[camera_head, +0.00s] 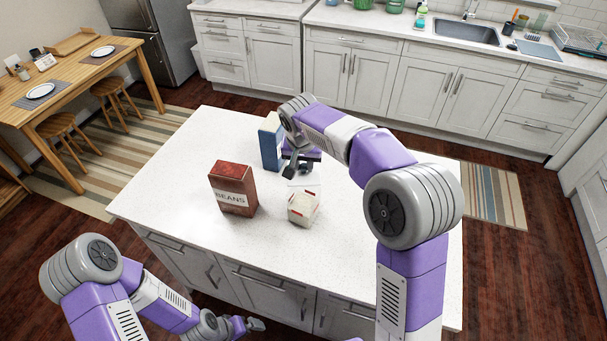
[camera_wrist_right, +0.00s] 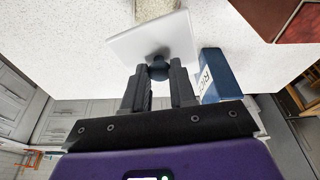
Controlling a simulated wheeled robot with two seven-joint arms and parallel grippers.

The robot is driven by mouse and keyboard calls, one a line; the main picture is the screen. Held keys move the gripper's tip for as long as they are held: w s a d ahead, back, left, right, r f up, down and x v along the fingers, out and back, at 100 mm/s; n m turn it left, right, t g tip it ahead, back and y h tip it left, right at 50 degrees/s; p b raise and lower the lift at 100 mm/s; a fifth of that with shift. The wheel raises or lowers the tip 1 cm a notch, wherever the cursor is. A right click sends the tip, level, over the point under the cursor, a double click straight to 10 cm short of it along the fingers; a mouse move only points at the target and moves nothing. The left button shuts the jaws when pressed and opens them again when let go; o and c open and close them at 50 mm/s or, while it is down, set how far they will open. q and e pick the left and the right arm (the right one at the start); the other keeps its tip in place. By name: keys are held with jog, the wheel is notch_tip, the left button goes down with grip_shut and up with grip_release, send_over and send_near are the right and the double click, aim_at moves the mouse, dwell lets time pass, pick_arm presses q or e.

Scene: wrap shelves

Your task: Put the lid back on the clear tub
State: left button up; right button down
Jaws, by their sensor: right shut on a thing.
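The clear tub (camera_head: 302,209) stands on the white island top, with pale contents and red clips at its sides. It also shows partly at the top edge of the right wrist view (camera_wrist_right: 152,9). The lid (camera_wrist_right: 140,44) is a pale square plate with a dark round knob (camera_wrist_right: 159,70). My right gripper (camera_wrist_right: 159,84) is shut on this knob. In the head view, my right gripper (camera_head: 297,168) is behind the tub, and the lid there is faint against the counter. The lid is apart from the tub's top. My left gripper (camera_head: 250,324) is low, in front of the island; its jaws are unclear.
A red BEANS box (camera_head: 233,189) stands left of the tub. A blue box (camera_head: 271,142) stands behind, close to my right gripper; it shows in the wrist view (camera_wrist_right: 220,76). The island top (camera_head: 165,170) is clear at the left.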

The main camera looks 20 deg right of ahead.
aim_at(303, 177)
jog(key=shift+r, duration=0.55)
jog(key=shift+f+p, duration=0.1)
jog(key=shift+p, duration=0.45)
jog(key=shift+f+p, duration=0.3)
jog(key=shift+f, duration=0.1)
jog(key=shift+w+f, duration=0.1)
jog(key=shift+f, duration=0.45)
jog(key=shift+f+b, duration=0.5)
jog(key=shift+f, duration=0.15)
jog(key=shift+f+b, duration=1.95)
jog(key=shift+f, duration=0.55)
jog(key=shift+f, duration=0.15)
